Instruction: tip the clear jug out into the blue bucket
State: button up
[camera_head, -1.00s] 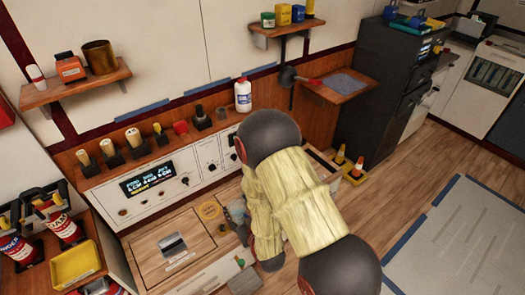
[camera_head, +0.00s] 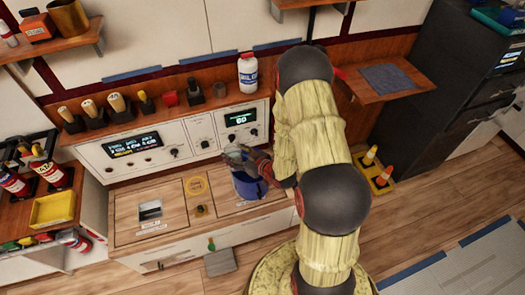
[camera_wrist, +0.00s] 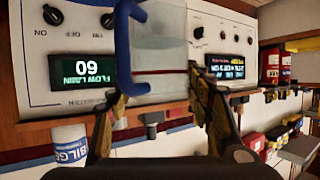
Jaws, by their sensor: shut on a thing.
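The clear jug (camera_wrist: 158,45) with its blue handle (camera_wrist: 124,45) is between the fingers of my gripper (camera_wrist: 160,105) in the wrist view, which is upside down. The jug looks about upright there. In the head view the jug (camera_head: 236,158) is over the wooden counter in front of the console, with my gripper (camera_head: 268,172) at its right side. A blue patch (camera_head: 246,187) shows just below the jug. I cannot tell whether it is the blue bucket or part of the jug. My arm hides much of the area to its right.
The console (camera_head: 150,150) and a shelf with a white bottle (camera_head: 248,72) and several handled tools stand behind. A yellow tray (camera_head: 52,210) is at left; cones (camera_head: 376,168) stand at right.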

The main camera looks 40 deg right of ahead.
jog(key=shift+s+d+n+g+p, duration=1.5)
jog(key=shift+s+d+g+p, duration=0.7)
jog(key=shift+d, duration=2.9)
notch_tip(320, 180, down, 6)
jog(key=w+a+n+g+h+b, duration=0.2)
jog(key=g+h+b, duration=0.5)
jog(key=g+h, duration=0.2)
jog(key=shift+f+b, duration=0.25)
jog(key=shift+b, duration=0.15)
